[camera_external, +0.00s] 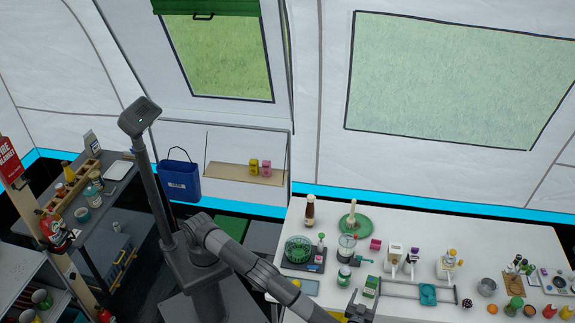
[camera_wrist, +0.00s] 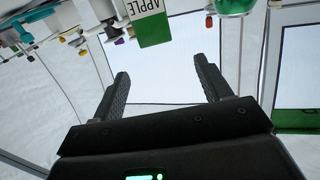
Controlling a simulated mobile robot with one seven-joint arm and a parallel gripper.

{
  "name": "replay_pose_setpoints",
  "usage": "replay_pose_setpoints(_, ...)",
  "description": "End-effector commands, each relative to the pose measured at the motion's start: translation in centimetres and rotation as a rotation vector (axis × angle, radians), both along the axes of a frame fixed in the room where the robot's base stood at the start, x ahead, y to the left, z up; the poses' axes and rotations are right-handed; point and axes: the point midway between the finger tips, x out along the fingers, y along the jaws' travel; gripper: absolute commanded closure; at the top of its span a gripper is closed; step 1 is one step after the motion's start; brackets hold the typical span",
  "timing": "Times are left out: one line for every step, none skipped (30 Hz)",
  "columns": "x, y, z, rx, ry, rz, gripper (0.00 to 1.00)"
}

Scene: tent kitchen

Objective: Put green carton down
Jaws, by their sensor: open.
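The green carton (camera_external: 371,286) stands on the white table in the external view, just beyond my gripper (camera_external: 360,306). In the wrist view, which is upside down, the carton (camera_wrist: 152,28) shows a white panel reading APPLE at the top edge. My gripper's two fingers (camera_wrist: 163,80) are spread apart with nothing between them. The carton lies ahead of the fingertips and apart from them. Its far part is cut off by the wrist view's edge.
On the white table (camera_external: 430,308), a green-lidded jar (camera_external: 344,276) stands left of the carton and a grey rack with a teal item (camera_external: 428,293) lies to its right. A blender (camera_external: 347,247) and several bottles stand behind.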

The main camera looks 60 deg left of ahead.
Motion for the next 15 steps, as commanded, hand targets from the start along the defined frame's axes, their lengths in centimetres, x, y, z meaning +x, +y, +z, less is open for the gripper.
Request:
replay_pose_setpoints(0.6, 0.4, 0.1, -0.001, -0.001, 0.004, 0.29)
replay_pose_setpoints(0.9, 0.6, 0.1, -0.001, -0.001, 0.004, 0.29)
replay_pose_setpoints(1.4, 1.0, 0.1, -0.001, 0.001, 0.005, 0.29)
replay_pose_setpoints(1.9, 1.2, 0.1, -0.001, 0.002, 0.005, 0.29)
replay_pose_setpoints(2.3, 1.5, 0.0, 0.0, 0.002, 0.005, 0.29)
replay_pose_setpoints(2.9, 1.9, 0.0, 0.0, 0.001, 0.005, 0.29)
replay_pose_setpoints(3.3, 2.1, 0.0, 0.001, 0.002, 0.005, 0.29)
replay_pose_setpoints(3.7, 2.3, 0.0, 0.001, 0.002, 0.004, 0.29)
replay_pose_setpoints(4.0, 2.5, 0.0, 0.001, 0.003, 0.003, 0.29)
replay_pose_setpoints(4.2, 2.6, 0.0, 0.0, 0.004, 0.003, 0.29)
replay_pose_setpoints(4.4, 2.7, 0.0, -0.001, 0.003, 0.003, 0.29)
replay_pose_setpoints(4.6, 2.8, -0.1, -0.001, 0.003, 0.003, 0.29)
replay_pose_setpoints(4.8, 2.9, -0.2, -0.001, 0.003, 0.004, 0.29)
replay_pose_setpoints(5.0, 3.0, -0.2, 0.0, 0.004, 0.004, 0.29)
replay_pose_setpoints(5.4, 3.2, -0.4, 0.0, 0.004, 0.004, 0.29)
